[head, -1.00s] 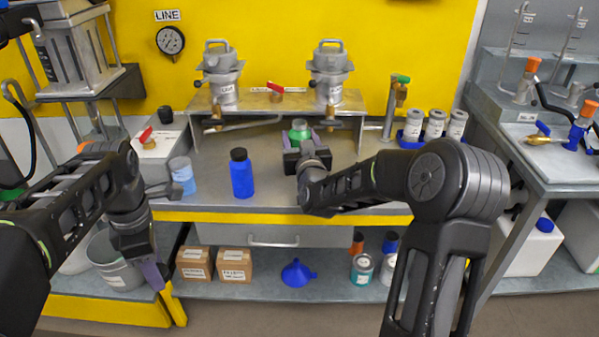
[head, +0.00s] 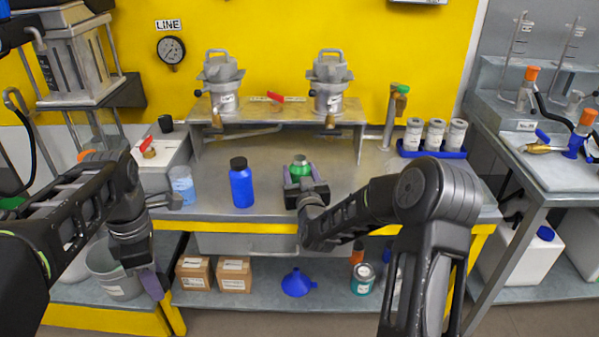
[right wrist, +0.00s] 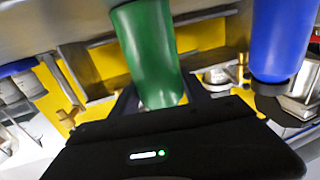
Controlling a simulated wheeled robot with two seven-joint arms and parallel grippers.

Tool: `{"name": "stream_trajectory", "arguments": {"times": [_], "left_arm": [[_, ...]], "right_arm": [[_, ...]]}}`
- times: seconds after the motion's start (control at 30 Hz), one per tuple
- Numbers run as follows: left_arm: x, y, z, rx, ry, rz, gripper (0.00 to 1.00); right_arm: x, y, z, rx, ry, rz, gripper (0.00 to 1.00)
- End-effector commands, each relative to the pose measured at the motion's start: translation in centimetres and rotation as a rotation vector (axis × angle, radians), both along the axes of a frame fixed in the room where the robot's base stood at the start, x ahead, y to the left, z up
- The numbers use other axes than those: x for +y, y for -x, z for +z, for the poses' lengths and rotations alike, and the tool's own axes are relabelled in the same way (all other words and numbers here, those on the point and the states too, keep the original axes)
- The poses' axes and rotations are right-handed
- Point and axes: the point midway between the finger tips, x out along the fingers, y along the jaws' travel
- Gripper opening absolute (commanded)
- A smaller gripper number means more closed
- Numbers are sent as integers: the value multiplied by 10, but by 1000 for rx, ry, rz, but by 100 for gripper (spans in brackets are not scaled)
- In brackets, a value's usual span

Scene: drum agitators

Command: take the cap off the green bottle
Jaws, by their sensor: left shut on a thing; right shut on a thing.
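The green bottle (head: 300,168) is over the middle of the bench, to the right of the blue bottle. My right gripper (head: 302,183) is shut on it, and I cannot tell whether its base touches the bench. Its top looks pale grey, with no dark cap like the blue bottle's. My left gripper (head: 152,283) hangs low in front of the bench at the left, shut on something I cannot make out.
A blue bottle (head: 242,187) with a black cap stands left of the green one. A beaker of blue liquid (head: 182,184) is further left. A raised metal shelf (head: 280,115) with two metal vessels is behind. A blue tray (head: 432,152) of grey containers stands at the right.

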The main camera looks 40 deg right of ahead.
Motion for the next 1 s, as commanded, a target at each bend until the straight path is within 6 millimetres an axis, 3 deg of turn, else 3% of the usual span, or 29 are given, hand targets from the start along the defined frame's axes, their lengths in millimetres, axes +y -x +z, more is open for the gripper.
{"name": "stream_trajectory", "arguments": {"times": [0.4, 0.43, 0.7, 1.0], "left_arm": [[0, 0, -5, 0, 0, 0, 0], [0, 0, -5, 0, 0, 0, 0], [0, 0, -3, 0, 0, 0, 0], [0, 0, -1, 0, 0, 0, 0]], "right_arm": [[0, 0, -3, -3, 3, 0, 0], [0, 0, -4, 0, 1, 0, 54], [0, 0, -3, 0, 1, 0, 75], [0, 0, -1, -1, 0, 0, 75]]}}
